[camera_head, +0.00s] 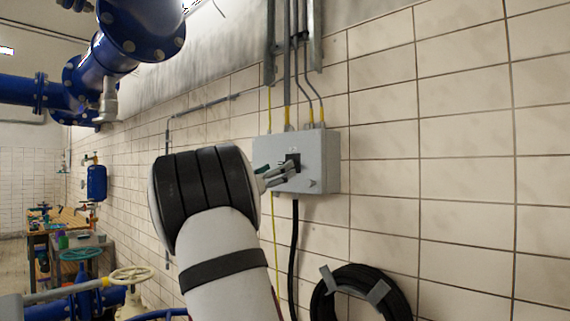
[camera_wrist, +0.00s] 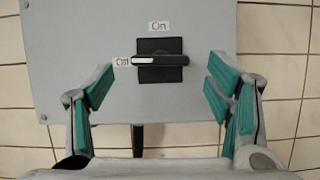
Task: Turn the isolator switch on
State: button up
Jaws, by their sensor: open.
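The isolator switch (camera_wrist: 158,60) is a black handle on a black square plate, on the front of a grey box (camera_wrist: 60,40). The handle lies horizontal, its white-marked end pointing left at a label that seems to read "Off". A label "On" (camera_wrist: 159,27) sits above the plate. My gripper (camera_wrist: 158,88) is open, with teal-padded fingers left and right of the switch and slightly below it in the wrist view, apparently not touching the handle. In the head view my gripper (camera_head: 277,176) is at the front of the box (camera_head: 318,160), partly covering the switch (camera_head: 293,163).
The box is mounted on a white tiled wall (camera_head: 460,130), with conduits (camera_head: 287,60) above and a black cable (camera_head: 294,240) below. A coiled black hose (camera_head: 340,300) hangs at lower right. Blue pipes (camera_head: 130,30) and a cluttered wooden table (camera_head: 60,220) are at left.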

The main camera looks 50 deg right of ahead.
jog(key=shift+x, duration=1.75)
jog(key=c, duration=1.2)
jog(key=shift+o, duration=0.2)
